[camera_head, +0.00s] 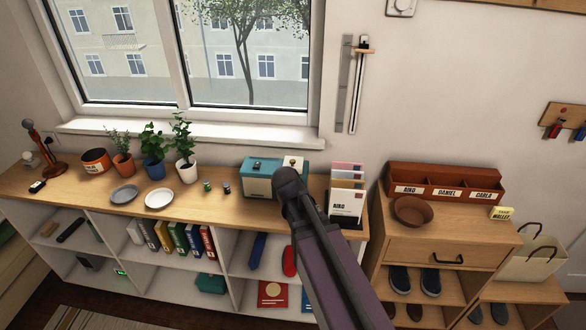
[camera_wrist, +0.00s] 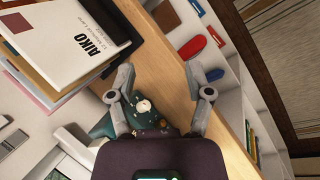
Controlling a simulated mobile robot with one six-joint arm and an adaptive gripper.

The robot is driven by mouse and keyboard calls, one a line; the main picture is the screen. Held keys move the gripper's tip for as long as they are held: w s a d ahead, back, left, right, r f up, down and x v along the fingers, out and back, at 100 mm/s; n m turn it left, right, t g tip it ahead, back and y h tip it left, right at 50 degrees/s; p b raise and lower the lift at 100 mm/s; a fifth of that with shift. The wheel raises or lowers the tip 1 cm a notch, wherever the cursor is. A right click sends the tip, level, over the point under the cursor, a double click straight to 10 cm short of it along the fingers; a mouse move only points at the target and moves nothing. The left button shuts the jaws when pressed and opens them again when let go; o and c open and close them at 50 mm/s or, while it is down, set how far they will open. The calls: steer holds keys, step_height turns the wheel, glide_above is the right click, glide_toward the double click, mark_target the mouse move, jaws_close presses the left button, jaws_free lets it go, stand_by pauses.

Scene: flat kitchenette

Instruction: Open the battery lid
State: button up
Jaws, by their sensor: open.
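A teal and cream box-shaped device (camera_head: 258,180) stands on the wooden top of the long shelf unit, under the window. My arm covers its right part in the head view. Part of a teal body with a pale knob (camera_wrist: 143,106) shows between the fingers in the wrist view. My gripper (camera_wrist: 160,92) is open, with fingers apart; I cannot tell whether they touch the device. In the head view my arm hides the gripper. I cannot make out a battery lid. Two small cylinders, like batteries (camera_head: 207,186), stand left of the device.
A rack of envelopes (camera_head: 346,205) marked AIKO stands close to the right; it also shows in the wrist view (camera_wrist: 75,40). The wooden top (camera_head: 215,207) is clear in front of the batteries.

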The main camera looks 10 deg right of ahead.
steer(key=w+a+n+t+h+b, duration=0.3)
steer(key=w+n+h+b, duration=0.3)
steer(key=w+n, duration=0.3)
steer(key=n+t+h+b, duration=0.5)
steer(key=n+b, duration=0.1)
steer(key=n, duration=0.2)
glide_toward(291, 162)
steer(key=a, duration=0.3)
steer(key=shift+s, duration=0.45)
steer(key=shift+w+d, duration=0.1)
steer(key=shift+d, duration=0.1)
steer(key=x, duration=1.3)
steer(key=shift+d, duration=0.35)
